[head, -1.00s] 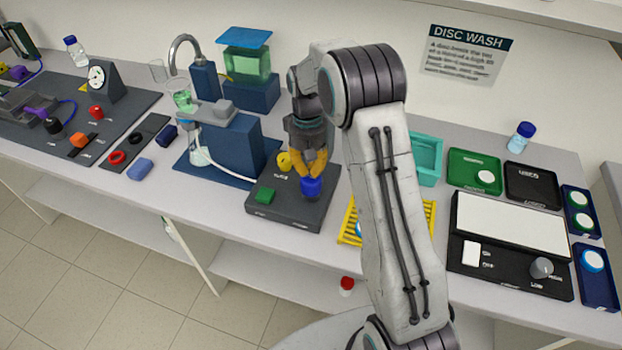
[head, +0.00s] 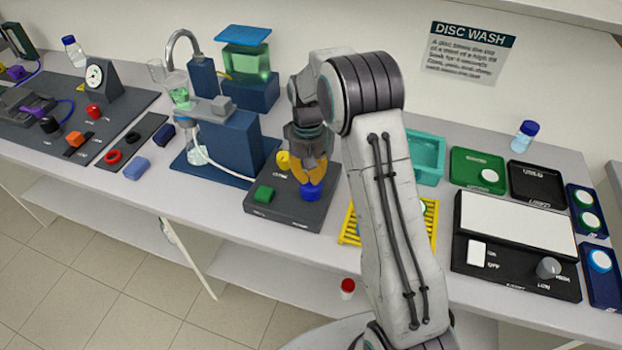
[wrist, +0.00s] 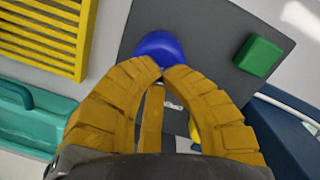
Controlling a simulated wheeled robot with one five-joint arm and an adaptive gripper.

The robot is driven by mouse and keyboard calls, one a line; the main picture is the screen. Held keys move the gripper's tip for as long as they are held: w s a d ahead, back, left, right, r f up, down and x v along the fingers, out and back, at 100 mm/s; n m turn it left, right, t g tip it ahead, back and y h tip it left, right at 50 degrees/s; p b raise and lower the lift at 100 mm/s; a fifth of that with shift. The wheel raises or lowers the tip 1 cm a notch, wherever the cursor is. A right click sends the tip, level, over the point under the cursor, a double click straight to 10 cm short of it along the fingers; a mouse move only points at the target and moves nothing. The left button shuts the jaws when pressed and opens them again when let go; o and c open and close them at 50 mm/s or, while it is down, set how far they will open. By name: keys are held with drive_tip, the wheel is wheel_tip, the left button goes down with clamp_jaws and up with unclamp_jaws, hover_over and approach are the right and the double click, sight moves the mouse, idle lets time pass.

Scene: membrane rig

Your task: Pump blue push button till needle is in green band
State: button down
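The blue push button (head: 311,191) sits at the right front of a dark grey panel (head: 285,213). In the wrist view the blue button (wrist: 158,46) shows just beyond my fingertips. My gripper (head: 308,178) points down at it, its orange fingertips (wrist: 164,72) together with nothing between them. The tips are at the button's top; I cannot tell whether they press it. A white round dial (head: 95,76) on a dark wedge stands at the far left; its needle and any green band are too small to read.
A green block-shaped button (head: 264,194) and a yellow knob (head: 282,160) share the panel. A blue rig (head: 232,145) with tubing stands left of it. A yellow rack (head: 349,226) is close on the right, partly behind my arm. A teal tray (head: 428,158) stands behind.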

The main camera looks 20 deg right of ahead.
drive_tip(key=shift+w+r+p, duration=0.2)
drive_tip(key=shift+p, duration=0.35)
drive_tip(key=shift+w+r+p, duration=0.3)
drive_tip(key=shift+w+p, duration=0.45)
drive_tip(key=shift+w, duration=0.55)
wheel_tip(320, 180, up, 12)
drive_tip(key=w, duration=0.1)
drive_tip(key=c, duration=2)
unclamp_jaws()
drive_tip(key=shift+w, duration=0.1)
